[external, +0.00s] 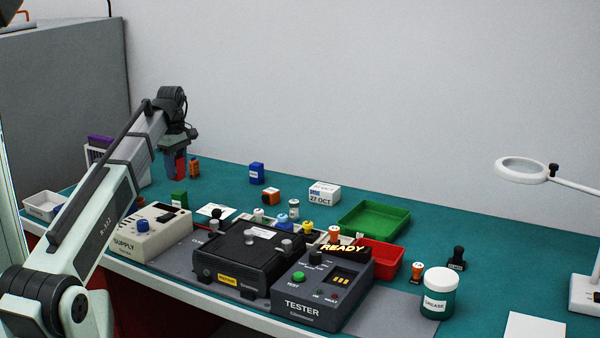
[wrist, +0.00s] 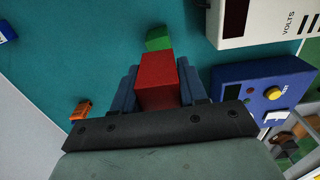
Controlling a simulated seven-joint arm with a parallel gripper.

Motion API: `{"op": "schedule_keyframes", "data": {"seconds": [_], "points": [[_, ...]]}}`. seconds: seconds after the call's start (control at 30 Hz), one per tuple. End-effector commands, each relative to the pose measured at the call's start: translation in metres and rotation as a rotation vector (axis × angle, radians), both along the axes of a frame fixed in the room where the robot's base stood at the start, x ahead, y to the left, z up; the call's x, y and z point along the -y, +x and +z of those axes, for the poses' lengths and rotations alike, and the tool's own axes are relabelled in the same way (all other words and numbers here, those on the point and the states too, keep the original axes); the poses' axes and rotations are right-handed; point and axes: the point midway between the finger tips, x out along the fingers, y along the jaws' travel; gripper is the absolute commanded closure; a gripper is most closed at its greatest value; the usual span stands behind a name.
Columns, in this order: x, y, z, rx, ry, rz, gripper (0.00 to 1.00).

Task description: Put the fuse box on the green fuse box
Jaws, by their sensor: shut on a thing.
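My gripper (wrist: 158,88) is shut on a red fuse box (wrist: 157,80), held between its two blue fingers. In the external view the red fuse box (external: 181,166) hangs below my gripper (external: 176,162), over the left back of the bench. The green fuse box (external: 180,198) stands on the bench behind the cream supply unit, lower in the picture than the held box and apart from it. In the wrist view the green fuse box (wrist: 159,39) shows just beyond the red one, which may hide part of it.
An orange box (external: 194,168) stands just right of my gripper. A blue box (external: 256,173) and another orange box (external: 271,198) stand farther right. The cream supply unit (external: 150,237) is in front of the green fuse box. A rack (external: 97,157) stands behind my arm.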

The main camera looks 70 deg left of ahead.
Motion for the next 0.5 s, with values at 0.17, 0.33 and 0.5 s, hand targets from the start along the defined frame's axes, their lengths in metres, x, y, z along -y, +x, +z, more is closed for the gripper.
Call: {"op": "schedule_keyframes", "data": {"seconds": [0.17, 0.33, 0.5], "points": [[0.0, 0.0, -0.012, -0.001, -0.001, 0.0, 0.88], [0.001, 0.0, -0.032, -0.001, -0.001, 0.0, 0.88], [0.0, 0.0, -0.04, 0.0, 0.0, 0.0, 0.88]]}}
